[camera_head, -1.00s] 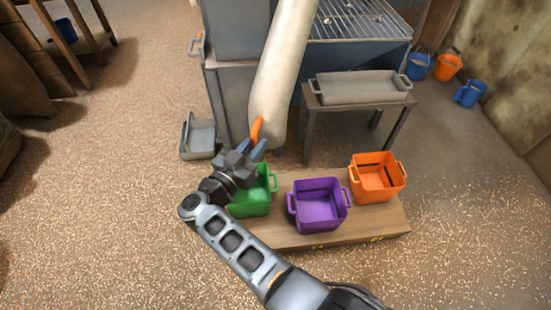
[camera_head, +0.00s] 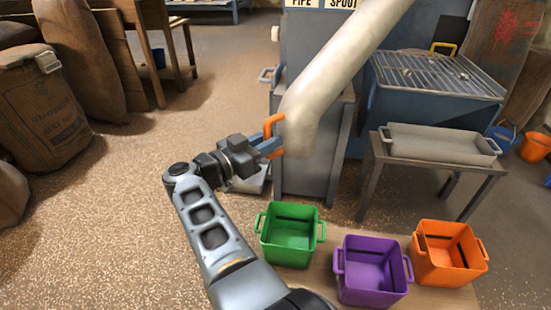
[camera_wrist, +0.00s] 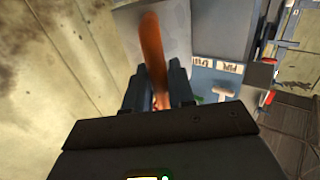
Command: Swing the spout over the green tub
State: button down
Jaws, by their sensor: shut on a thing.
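The spout (camera_head: 335,85) is a thick cream pipe slanting down to the left, with an orange handle (camera_head: 271,124) on its lower left side. My gripper (camera_head: 270,145) is shut on this handle; in the wrist view the handle (camera_wrist: 153,50) stands between the fingers. The green tub (camera_head: 290,240) is the leftmost of three tubs. The spout's lower end shows above the green tub in the head view, at a height well over it; I cannot tell whether it is directly over the tub or behind it.
A purple tub (camera_head: 370,272) and an orange tub (camera_head: 447,255) stand to the right of the green one on a low wooden board. A grey tray (camera_head: 440,145) sits on a small table behind. A grey cabinet (camera_head: 310,165) stands behind the spout.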

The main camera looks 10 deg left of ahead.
jog(key=shift+w+a+r+b, duration=0.15)
jog(key=shift+w+a+b, duration=0.15)
jog(key=shift+a+b, duration=0.15)
jog(key=c, duration=1.1)
grip_release()
jog(key=shift+w+a, duration=0.1)
jog(key=shift+w, duration=0.05)
jog(key=p+v, duration=0.1)
jog(key=v, duration=0.6)
jog(key=shift+s+a, duration=0.15)
jog(key=shift+s, duration=0.2)
